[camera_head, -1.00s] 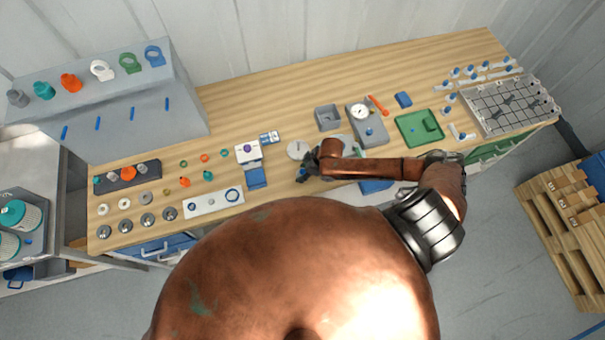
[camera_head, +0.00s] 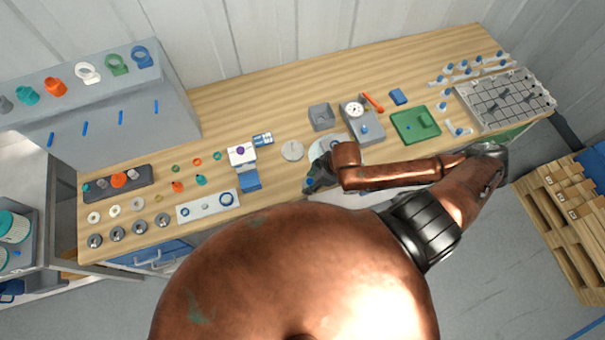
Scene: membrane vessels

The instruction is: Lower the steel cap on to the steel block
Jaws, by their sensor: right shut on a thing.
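My right gripper (camera_head: 316,181) is at the front middle of the bench, seen from above and partly covered by my own arm. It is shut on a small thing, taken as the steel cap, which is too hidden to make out. I cannot tell for sure which piece is the steel block; a grey block with a square hollow (camera_head: 322,117) and a grey block with a round dial (camera_head: 364,122) stand behind the gripper. A flat grey disc (camera_head: 292,150) lies behind and left of the gripper, apart from it. My left gripper is not in view.
A green tray (camera_head: 415,126) and a gridded rack (camera_head: 505,101) are to the right. The back strip of the bench is largely clear.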

